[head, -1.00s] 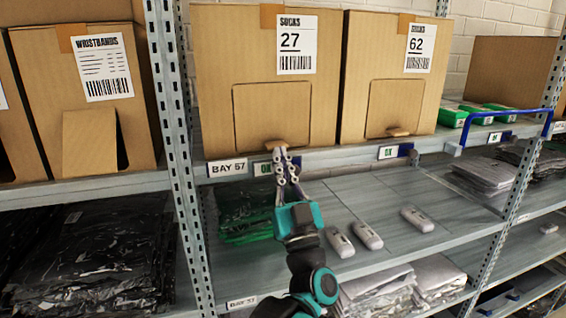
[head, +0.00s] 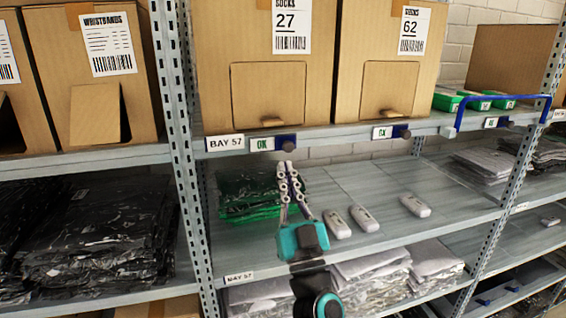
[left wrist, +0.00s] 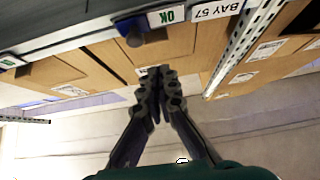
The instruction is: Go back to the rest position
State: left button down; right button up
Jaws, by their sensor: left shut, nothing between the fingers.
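My left gripper (head: 287,172) is shut and empty, with its fingertips together and pointing up. In the head view it stands in front of the shelf rack, below the upper shelf edge and over the green bagged items (head: 245,192). In the left wrist view the left gripper (left wrist: 155,75) is also closed, with boxes and the shelf underside beyond it. Nothing is held. My right gripper is not in view.
Socks box 27 (head: 240,92) and socks box 62 (head: 380,85) stand on the upper shelf (head: 330,136). A rack post (head: 182,130) rises left of my arm. A blue rail (head: 500,101) juts out at right. Small grey devices (head: 364,218) lie on the middle shelf.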

pick_arm(q)
notch_tip(320, 180, down, 34)
jog(key=s+a+m+g+h+b, duration=0.15)
jog(key=m+g+h+b, duration=0.65)
jog(key=h+b, duration=0.8)
jog(key=s+a+f+n+g+y+b, duration=0.1)
jog(key=s+a+f+b, duration=0.4)
jog(key=f, duration=0.7)
jog(key=s+a+f+n+g+y+b, duration=0.2)
jog(key=s+a+f+g+y+b, duration=0.2)
jog(key=f, duration=0.8)
jog(key=s+a+f+n+g+y+b, duration=0.1)
jog(key=s+a+f+g+y+b, duration=0.2)
jog(key=f, duration=0.9)
jog(key=s+a+g+b, duration=0.2)
jog(key=s+a+b, duration=0.1)
jog(key=s+b, duration=0.1)
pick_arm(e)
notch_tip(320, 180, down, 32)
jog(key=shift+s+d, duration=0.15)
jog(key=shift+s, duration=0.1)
